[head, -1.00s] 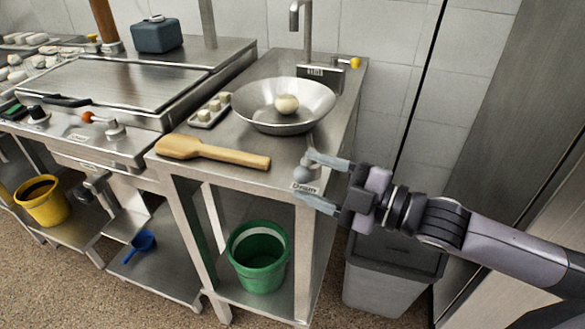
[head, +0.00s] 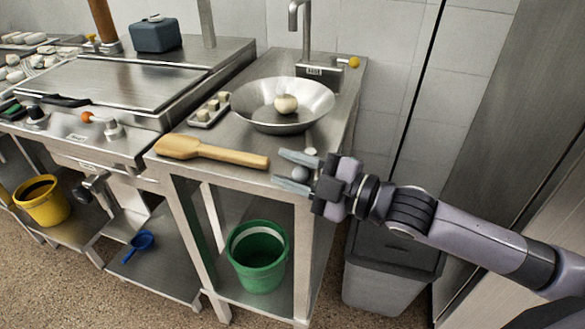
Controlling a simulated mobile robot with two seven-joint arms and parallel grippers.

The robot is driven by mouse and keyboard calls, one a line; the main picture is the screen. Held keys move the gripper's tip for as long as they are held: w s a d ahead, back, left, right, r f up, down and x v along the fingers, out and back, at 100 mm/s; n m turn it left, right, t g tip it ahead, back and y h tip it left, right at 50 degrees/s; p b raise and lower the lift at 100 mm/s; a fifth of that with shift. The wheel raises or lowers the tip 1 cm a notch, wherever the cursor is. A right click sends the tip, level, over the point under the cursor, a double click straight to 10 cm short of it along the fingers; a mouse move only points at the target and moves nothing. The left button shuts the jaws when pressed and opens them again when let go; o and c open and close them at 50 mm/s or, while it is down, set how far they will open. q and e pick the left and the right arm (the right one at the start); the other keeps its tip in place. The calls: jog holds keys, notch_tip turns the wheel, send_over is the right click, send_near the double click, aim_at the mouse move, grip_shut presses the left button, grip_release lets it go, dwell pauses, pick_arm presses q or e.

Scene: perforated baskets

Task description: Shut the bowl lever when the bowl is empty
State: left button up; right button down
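A wide metal bowl (head: 262,118) is set at the sink on the steel counter. A pale round object (head: 286,104) lies inside it, so the bowl is not empty. A grey ball knob (head: 300,174), apparently the bowl lever's end, is at the counter's front edge below the bowl. My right gripper (head: 294,172) comes in from the right, with its two fingers apart and the knob between them. I cannot tell whether the fingers touch it. The gripper partly hides the lever and its label. My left gripper is not in view.
A wooden paddle (head: 212,152) lies on the counter left of the gripper. A small tray of pale cubes (head: 208,113) is beside the bowl. A tap (head: 305,35) stands behind. A green bucket (head: 258,257) sits on the shelf below, and a grey bin (head: 390,275) stands at right.

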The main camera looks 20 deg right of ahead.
jog(key=shift+a+f+m+t+h, duration=0.15)
jog(key=shift+m+t+h, duration=0.15)
jog(key=shift+m+h, duration=0.1)
jog(key=shift+w+p, duration=0.1)
jog(key=shift+p, duration=0.2)
jog(key=shift+w+a+m+t+h+p, duration=0.15)
jog(key=shift+m+t+h+p, duration=0.1)
jog(key=shift+m+t+h, duration=0.3)
jog(key=shift+w+a+m+t+h+p, duration=0.1)
jog(key=shift+w+m+t+h+p, duration=0.1)
jog(key=shift+m+t+h, duration=0.3)
jog(key=shift+w+a+f+m+t+h+p, duration=0.1)
jog(key=shift+w+m+t+h+p, duration=0.15)
jog(key=shift+m+h, duration=0.5)
jog(key=shift+w+m+t+h+p, duration=0.1)
jog(key=shift+w+m+t+h, duration=0.15)
jog(key=shift+h, duration=0.75)
jog(key=shift+w+m+t+h, duration=0.15)
jog(key=shift+m+t+h, duration=0.2)
jog(key=shift+m+h, duration=0.3)
jog(key=shift+w+f+h, duration=0.1)
jog(key=shift+h, duration=0.25)
jog(key=c, duration=0.8)
grip_release()
